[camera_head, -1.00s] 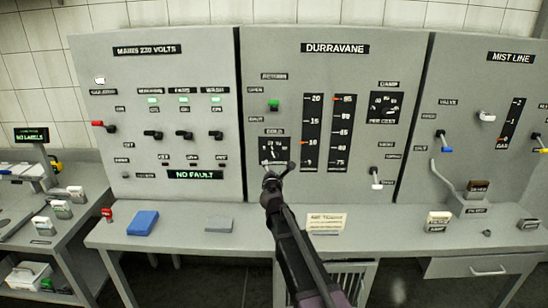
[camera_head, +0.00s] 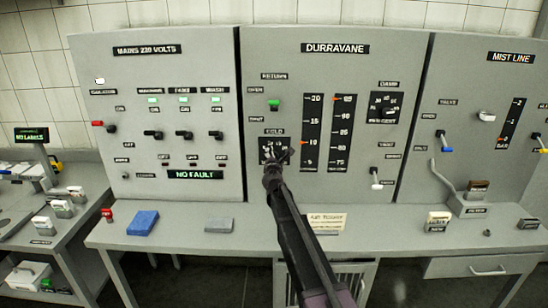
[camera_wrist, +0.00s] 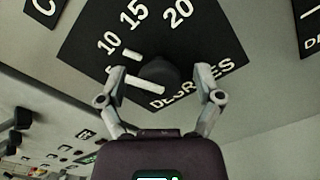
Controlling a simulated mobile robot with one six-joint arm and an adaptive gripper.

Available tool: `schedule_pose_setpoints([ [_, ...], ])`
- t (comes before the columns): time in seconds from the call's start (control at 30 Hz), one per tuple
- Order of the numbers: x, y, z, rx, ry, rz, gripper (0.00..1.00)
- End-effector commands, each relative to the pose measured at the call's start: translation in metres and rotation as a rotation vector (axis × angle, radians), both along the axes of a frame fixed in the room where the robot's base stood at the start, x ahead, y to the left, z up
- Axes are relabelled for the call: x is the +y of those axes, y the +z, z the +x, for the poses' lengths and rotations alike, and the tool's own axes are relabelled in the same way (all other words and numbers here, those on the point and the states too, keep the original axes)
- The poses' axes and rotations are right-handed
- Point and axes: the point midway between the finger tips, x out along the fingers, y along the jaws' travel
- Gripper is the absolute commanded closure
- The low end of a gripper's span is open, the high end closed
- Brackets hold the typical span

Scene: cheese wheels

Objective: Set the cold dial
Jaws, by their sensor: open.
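The cold dial's black scale plate (camera_head: 266,147) is on the middle grey panel, under the COLD label (camera_head: 274,132). In the wrist view the plate (camera_wrist: 200,45) shows 10, 15, 20 and DEGREES. The dark dial knob (camera_wrist: 158,72) has a white pointer bar (camera_wrist: 145,86) toward the left, and a separate white mark (camera_wrist: 132,55) lies below the 10. My gripper (camera_wrist: 158,77) is open, with one finger on each side of the knob; contact is unclear. In the head view my gripper (camera_head: 275,158) covers much of the dial.
Right of the dial are two vertical scales (camera_head: 312,130) and a damp dial (camera_head: 383,108). A white-handled lever (camera_head: 376,180) sits lower right. A green button (camera_head: 274,104) is above. The bench below holds a blue block (camera_head: 143,222) and a paper note (camera_head: 326,222).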

Motion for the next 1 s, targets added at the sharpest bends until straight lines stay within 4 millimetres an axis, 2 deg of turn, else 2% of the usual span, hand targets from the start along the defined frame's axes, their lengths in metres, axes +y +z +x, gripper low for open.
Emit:
schedule_pose_setpoints([
  [0.13, 0.0, 0.0, -0.0003, 0.0, 0.0, 0.0, 0.16],
  [0.17, 0.0, 0.0, -0.0003, 0.0, 0.0, 0.0, 0.19],
  [0.43, 0.0001, 0.0, -0.0003, 0.0, 0.0, 0.0, 0.98],
  [0.77, 0.0002, 0.0001, 0.0002, 0.0, 0.0, 0.018, 0.98],
  [1.0, 0.0004, 0.0003, 0.0005, 0.0, 0.0, 0.107, 0.98],
])
